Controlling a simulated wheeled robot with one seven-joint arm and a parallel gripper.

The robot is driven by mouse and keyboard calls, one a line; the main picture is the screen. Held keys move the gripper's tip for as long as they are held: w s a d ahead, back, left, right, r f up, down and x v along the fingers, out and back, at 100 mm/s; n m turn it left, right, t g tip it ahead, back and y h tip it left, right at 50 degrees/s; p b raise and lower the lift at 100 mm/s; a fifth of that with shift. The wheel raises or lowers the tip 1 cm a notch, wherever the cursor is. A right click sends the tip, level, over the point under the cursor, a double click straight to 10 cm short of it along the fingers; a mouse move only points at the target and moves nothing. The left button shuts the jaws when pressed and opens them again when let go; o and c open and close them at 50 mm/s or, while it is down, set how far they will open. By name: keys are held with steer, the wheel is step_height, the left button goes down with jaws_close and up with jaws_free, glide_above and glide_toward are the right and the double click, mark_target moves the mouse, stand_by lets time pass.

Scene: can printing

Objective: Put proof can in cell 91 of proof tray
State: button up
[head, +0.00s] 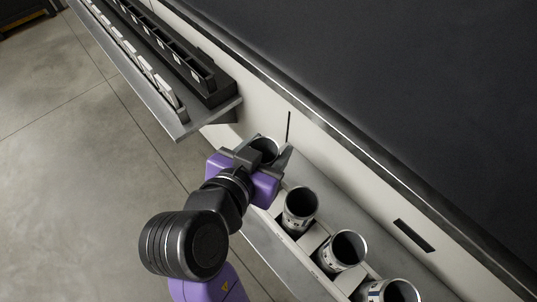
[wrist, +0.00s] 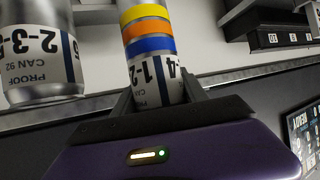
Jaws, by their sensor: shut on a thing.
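My gripper (head: 265,163) is shut on a can with an open dark top (head: 263,146). In the wrist view this held can (wrist: 150,45) shows yellow, orange and blue bands above a white label; the fingers hide part of the label. It is at the upper end of the row of cans; whether its base rests on anything is hidden. A neighbouring can (wrist: 40,55) in the wrist view reads "PROOF CAN 92" and stands apart to the left. A black tray with open cells (head: 160,40) lies on the upper-left shelf; no number 91 is readable.
Three more open cans, the nearest (head: 300,208), another (head: 343,250) and a third (head: 392,291), stand in a pale rack along the counter. A grey metal shelf (head: 205,122) juts out at upper left. A screen (wrist: 303,135) shows at right in the wrist view.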

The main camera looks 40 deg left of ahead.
step_height(320, 180, down, 3)
steer(key=shift+f, duration=0.2)
steer(key=o, duration=1.3)
steer(key=shift+s+r, duration=0.1)
steer(key=v, duration=1.2)
steer(key=shift+b, duration=0.35)
